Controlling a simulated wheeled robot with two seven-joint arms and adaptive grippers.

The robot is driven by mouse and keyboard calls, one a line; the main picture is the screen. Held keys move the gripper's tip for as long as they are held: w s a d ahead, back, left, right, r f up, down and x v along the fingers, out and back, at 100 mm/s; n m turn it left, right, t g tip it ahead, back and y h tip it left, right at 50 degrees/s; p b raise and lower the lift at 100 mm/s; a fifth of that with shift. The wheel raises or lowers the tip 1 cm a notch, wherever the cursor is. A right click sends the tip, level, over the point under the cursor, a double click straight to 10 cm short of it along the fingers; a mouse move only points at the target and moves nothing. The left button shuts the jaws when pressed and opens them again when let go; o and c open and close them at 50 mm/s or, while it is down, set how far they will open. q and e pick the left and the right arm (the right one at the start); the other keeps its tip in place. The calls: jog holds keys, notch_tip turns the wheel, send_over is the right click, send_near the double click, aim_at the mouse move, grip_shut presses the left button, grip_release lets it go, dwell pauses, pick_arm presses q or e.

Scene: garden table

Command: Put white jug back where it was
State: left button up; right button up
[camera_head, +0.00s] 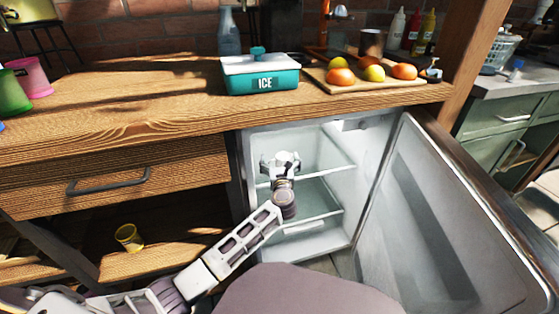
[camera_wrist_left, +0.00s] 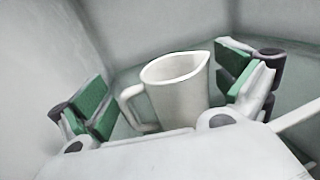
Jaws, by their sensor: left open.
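The white jug (camera_wrist_left: 178,88) stands upright in the left wrist view, with its handle to the left and its spout to the upper right. My left gripper (camera_wrist_left: 168,98) is open, with its green-padded fingers on either side of the jug and gaps between them and it. In the head view my left gripper (camera_head: 281,163) is inside the open fridge (camera_head: 325,243), near the wire-edged shelves. There the gripper hides most of the jug. My right gripper is not in view.
The fridge door (camera_head: 440,220) stands open to the right. Above is a wooden counter (camera_head: 130,105) with a teal ice box (camera_head: 262,78) and a board (camera_head: 350,84) of fruit. A yellow cup (camera_head: 129,237) lies on the lower shelf at left.

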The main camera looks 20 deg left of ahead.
aim_at(280, 163)
pick_arm(q)
jog(key=shift+r, duration=0.15)
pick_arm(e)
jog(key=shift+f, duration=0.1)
pick_arm(q)
jog(key=shift+s+d, duration=0.1)
jog(key=shift+s, duration=0.2)
jog(key=shift+p+v, duration=0.5)
jog(key=shift+v, duration=0.4)
jog(key=shift+p+v, duration=0.65)
jog(key=shift+v, duration=1.3)
jog(key=shift+p+v, duration=0.75)
jog(key=shift+v, duration=2.1)
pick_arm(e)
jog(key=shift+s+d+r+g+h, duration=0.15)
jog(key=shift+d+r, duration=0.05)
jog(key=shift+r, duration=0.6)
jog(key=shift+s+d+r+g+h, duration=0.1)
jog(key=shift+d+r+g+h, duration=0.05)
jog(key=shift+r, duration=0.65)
pick_arm(q)
jog(key=shift+w, duration=0.1)
jog(key=shift+d, duration=0.1)
